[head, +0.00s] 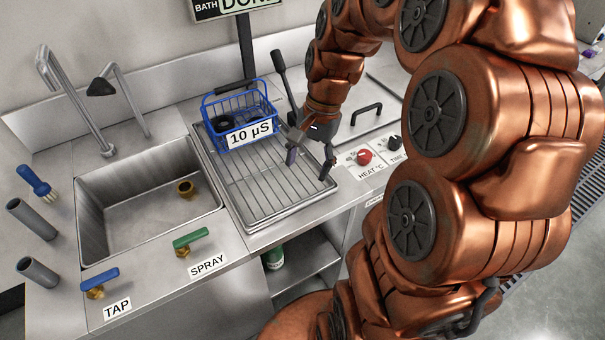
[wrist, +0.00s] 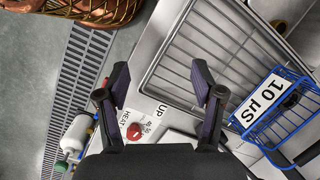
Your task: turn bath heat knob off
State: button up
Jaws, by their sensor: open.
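The bath heat knob (head: 364,157) is a round red knob on a white plate labelled HEAT °C, on the counter to the right of the wire rack. It also shows in the wrist view (wrist: 133,131), below the left fingertip. My gripper (head: 311,160) is open and empty. It hangs over the right part of the rack, to the left of the knob and apart from it. In the wrist view its two fingers (wrist: 160,85) stand wide apart. The knob's exact pointer position is too small to tell.
A black TIME knob (head: 394,142) sits right of the heat knob. A blue basket (head: 240,112) labelled 10 µS stands on the rack (head: 262,185). A lid with a black handle (head: 366,113) lies behind. A sink (head: 150,205) with blue and green tap levers is at left.

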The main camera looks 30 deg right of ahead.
jog(key=shift+s+a+r+n+h, duration=0.15)
jog(key=shift+s+a+n, duration=0.45)
jog(key=shift+s+a, duration=0.25)
jog(key=shift+s+a+r+n+h, duration=0.15)
jog(key=shift+s+a+n, duration=0.5)
jog(key=shift+a, duration=0.2)
jog(key=shift+s, duration=0.1)
jog(key=s+a+n, duration=0.2)
jog(key=s+n, duration=0.1)
jog(key=s, duration=0.1)
jog(key=s+a+n+g+h, duration=0.1)
jog(key=s+n, duration=0.2)
jog(key=s, duration=0.2)
jog(key=s+a+n+h, duration=0.1)
jog(key=s+a+n, duration=0.1)
jog(key=s, duration=0.3)
jog(key=shift+s+a+n+p, duration=0.2)
jog(key=shift+a+n+p, duration=0.15)
jog(key=shift+n, duration=0.2)
